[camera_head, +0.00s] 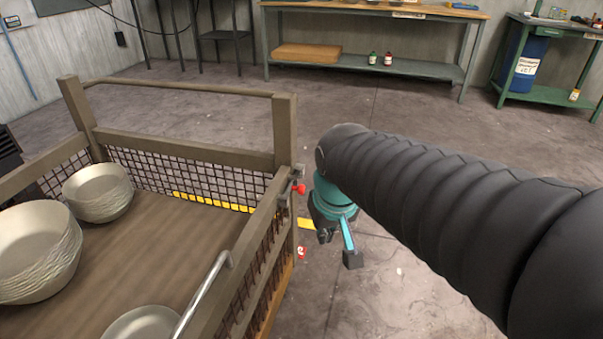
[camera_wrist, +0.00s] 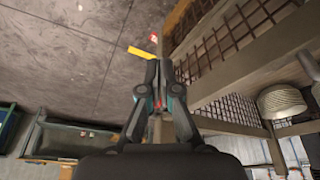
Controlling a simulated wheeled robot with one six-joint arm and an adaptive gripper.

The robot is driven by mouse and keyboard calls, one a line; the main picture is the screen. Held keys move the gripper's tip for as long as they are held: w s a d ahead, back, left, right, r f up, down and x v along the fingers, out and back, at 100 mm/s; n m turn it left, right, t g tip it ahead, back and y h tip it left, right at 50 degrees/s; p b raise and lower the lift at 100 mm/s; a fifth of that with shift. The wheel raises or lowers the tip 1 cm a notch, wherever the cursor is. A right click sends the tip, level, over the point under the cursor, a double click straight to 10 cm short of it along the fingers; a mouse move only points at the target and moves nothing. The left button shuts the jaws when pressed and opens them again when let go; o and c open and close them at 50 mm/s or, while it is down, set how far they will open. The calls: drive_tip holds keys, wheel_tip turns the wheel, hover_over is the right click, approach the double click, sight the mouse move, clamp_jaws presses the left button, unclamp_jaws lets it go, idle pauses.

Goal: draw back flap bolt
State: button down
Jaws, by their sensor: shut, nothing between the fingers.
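The flap bolt (camera_head: 286,198) is a small grey fitting with a red knob (camera_head: 299,189), on the outer side of the crate's corner post. The wooden, mesh-sided crate (camera_head: 285,125) stands at left in the head view. My gripper (camera_head: 325,238) hangs just to the right of the bolt and lower in the picture, with a visible gap to the knob. In the wrist view my gripper (camera_wrist: 158,68) has its fingertips together, with nothing held, beside the crate's wooden frame (camera_wrist: 245,62). A little red shows between the finger links there; I cannot tell what it is.
A yellow floor strip (camera_head: 306,223) lies beyond the post. Open floor is at right; a workbench (camera_head: 370,10) stands behind.

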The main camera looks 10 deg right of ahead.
drive_tip(key=w+d+r+m+h, duration=0.1)
drive_tip(key=w+r+m, duration=0.2)
drive_tip(key=w, duration=0.9)
drive_tip(key=w+d+r+m+h, duration=0.1)
drive_tip(key=w+r+m, duration=0.2)
drive_tip(key=w, duration=0.9)
drive_tip(key=shift+d+m, duration=0.2)
drive_tip(key=shift+m, duration=1)
drive_tip(key=shift+r+g, duration=0.1)
drive_tip(key=shift+g, duration=0.2)
wheel_tip(320, 180, down, 11)
drive_tip(key=shift+b, duration=0.35)
drive_tip(key=shift+s+a, duration=0.1)
drive_tip(key=shift+s, duration=0.1)
